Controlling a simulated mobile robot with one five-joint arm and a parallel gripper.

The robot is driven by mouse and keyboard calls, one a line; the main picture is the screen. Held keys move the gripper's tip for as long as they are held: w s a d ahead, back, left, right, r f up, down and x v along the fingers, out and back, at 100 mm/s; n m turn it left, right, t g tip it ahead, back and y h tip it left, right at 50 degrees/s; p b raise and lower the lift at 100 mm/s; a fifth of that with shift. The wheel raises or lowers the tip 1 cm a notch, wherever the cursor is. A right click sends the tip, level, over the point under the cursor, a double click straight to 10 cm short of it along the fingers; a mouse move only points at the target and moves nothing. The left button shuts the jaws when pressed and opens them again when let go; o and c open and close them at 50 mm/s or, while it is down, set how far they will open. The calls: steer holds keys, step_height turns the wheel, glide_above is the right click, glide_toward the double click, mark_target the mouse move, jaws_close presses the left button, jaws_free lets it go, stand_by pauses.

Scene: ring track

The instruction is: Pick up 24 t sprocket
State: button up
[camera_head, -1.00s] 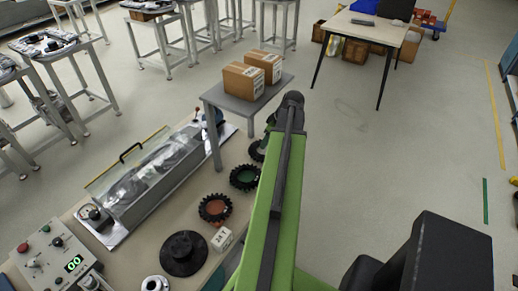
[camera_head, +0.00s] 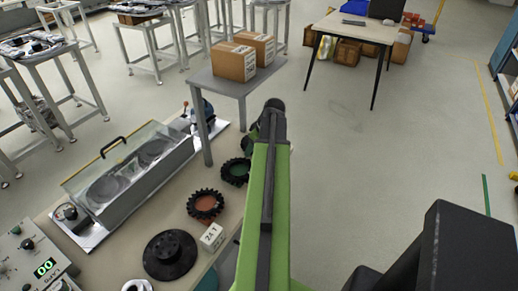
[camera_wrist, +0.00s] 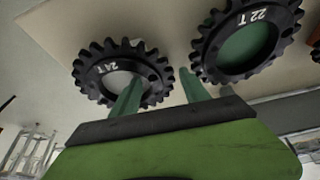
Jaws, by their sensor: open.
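In the wrist view the 24 T sprocket (camera_wrist: 104,72), a dark toothed ring with a pale centre opening, lies on a light surface at upper left. My gripper (camera_wrist: 160,84) is open, its two green fingers apart. The left finger overlaps the sprocket's lower right part in the picture; the right finger is beyond its right edge. Nothing is held, and I cannot tell whether a finger touches the ring. In the head view my arm hides most of the gripper at the bench's far right end, and the 24 T sprocket is not clearly made out there.
A 22 T sprocket (camera_wrist: 246,42) with a green centre sits close by on the right. On the bench are an orange-centred sprocket (camera_head: 205,191), a "24T" card (camera_head: 212,237), a black disc (camera_head: 170,256) and a clear-covered machine (camera_head: 128,170). A grey table (camera_head: 224,86) with boxes stands behind.

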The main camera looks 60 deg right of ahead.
jaws_close()
stand_by(0.3)
stand_by(1.1)
